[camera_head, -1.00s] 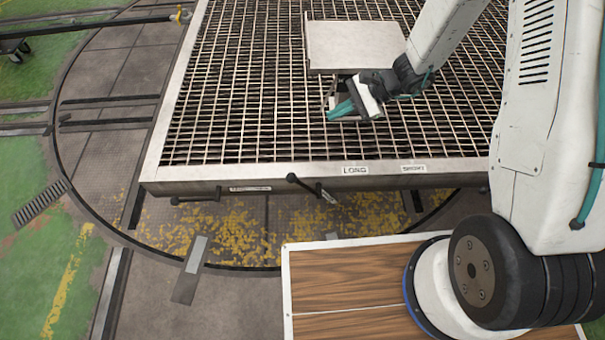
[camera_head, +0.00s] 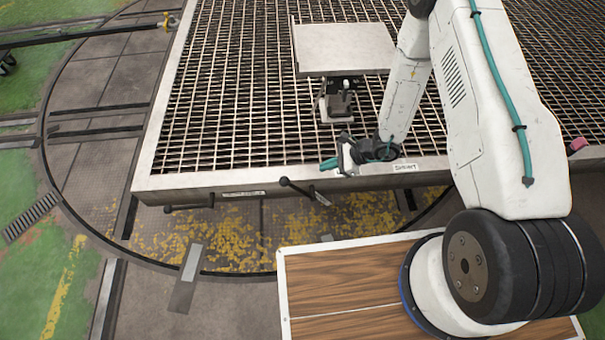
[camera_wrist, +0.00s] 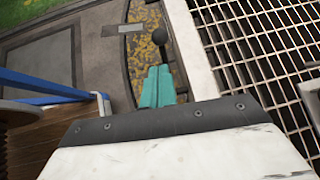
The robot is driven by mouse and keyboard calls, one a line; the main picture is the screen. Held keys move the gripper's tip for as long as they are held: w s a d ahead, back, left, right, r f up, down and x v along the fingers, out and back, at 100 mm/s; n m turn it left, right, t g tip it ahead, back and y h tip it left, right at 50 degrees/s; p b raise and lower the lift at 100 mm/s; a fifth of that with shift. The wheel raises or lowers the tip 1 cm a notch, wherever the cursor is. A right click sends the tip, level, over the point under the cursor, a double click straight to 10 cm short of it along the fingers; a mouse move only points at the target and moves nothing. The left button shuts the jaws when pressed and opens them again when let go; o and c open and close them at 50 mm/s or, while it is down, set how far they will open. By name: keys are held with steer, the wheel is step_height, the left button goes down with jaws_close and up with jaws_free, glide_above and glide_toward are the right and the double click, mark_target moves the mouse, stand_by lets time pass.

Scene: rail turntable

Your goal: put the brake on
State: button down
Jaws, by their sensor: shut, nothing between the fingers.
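A black lever with a round knob (camera_head: 285,182) sticks out from the front edge of the grated deck. Its knob (camera_wrist: 187,35) also shows in the wrist view, just beyond my fingertips. A second dark handle (camera_head: 189,207) is farther left under the same edge. A small label (camera_head: 243,194) lies between them, too small to read, so I cannot tell which is the brake. My gripper (camera_head: 329,164) has teal fingers, shut and empty. It is over the deck's front rim, right of and above the knob in the picture. In the wrist view the gripper (camera_wrist: 158,86) appears apart from the knob.
The grated deck (camera_head: 225,182) fills the middle. A pedestal with a flat grey plate (camera_head: 342,48) stands on it behind my gripper. A label reading SHORT (camera_head: 405,167) is on the front rim. A yellow-patched pit floor (camera_head: 235,235) lies below the edge.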

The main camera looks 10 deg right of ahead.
glide_above(296, 187)
steer(key=f, duration=0.8)
steer(key=shift+s+d+f, duration=0.1)
steer(key=shift+s+f, duration=0.1)
steer(key=shift+f, duration=0.15)
steer(key=shift+w, duration=0.1)
